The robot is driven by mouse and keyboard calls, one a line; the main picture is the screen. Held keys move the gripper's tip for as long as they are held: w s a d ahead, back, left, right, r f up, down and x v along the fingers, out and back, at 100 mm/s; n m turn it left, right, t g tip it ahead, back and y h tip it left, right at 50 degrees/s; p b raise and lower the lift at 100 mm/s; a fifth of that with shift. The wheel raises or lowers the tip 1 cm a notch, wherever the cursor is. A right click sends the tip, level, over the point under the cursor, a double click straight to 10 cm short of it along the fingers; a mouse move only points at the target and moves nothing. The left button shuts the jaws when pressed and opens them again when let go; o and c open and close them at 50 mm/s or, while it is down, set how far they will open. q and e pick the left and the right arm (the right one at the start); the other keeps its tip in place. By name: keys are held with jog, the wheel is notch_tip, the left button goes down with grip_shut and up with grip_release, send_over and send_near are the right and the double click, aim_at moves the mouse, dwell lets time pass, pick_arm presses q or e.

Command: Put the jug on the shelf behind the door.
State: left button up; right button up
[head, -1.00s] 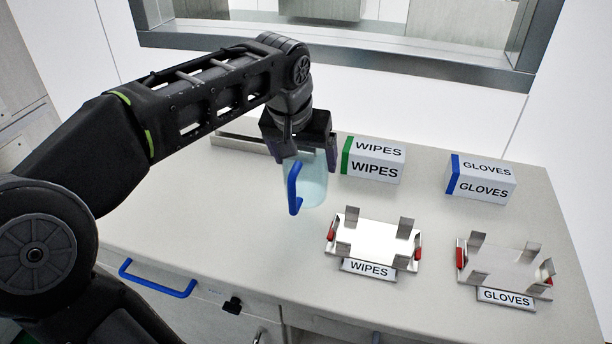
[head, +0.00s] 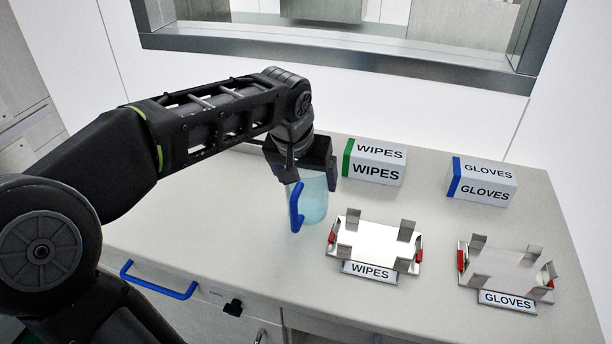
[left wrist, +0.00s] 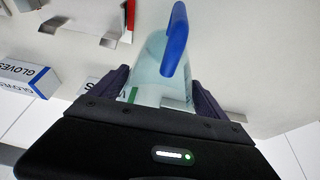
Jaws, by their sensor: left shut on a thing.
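The jug (head: 314,203) is pale translucent blue with a bright blue handle (head: 296,207). It hangs upright under my left gripper (head: 305,176), which is shut on its upper part, above the counter. I cannot tell how far its base is from the counter. In the left wrist view the jug (left wrist: 150,75) sits between the two fingers, with its handle (left wrist: 175,40) toward the camera. A cabinet door with a blue bar handle (head: 158,280) is in the counter front at lower left. The shelf behind it is not visible. My right gripper is not in view.
On the counter (head: 240,235) stand a wipes box (head: 375,164) and a gloves box (head: 482,182) at the back. Metal holders labelled wipes (head: 375,243) and gloves (head: 505,268) stand in front of them. The counter's left part is clear. A framed window (head: 340,45) is behind.

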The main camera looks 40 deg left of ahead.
pick_arm(q)
jog(key=shift+f, duration=0.2)
jog(key=o, duration=1.9)
jog(key=shift+r, duration=0.1)
jog(key=v, duration=1.2)
jog(key=shift+r, duration=0.15)
jog(key=shift+c, duration=0.2)
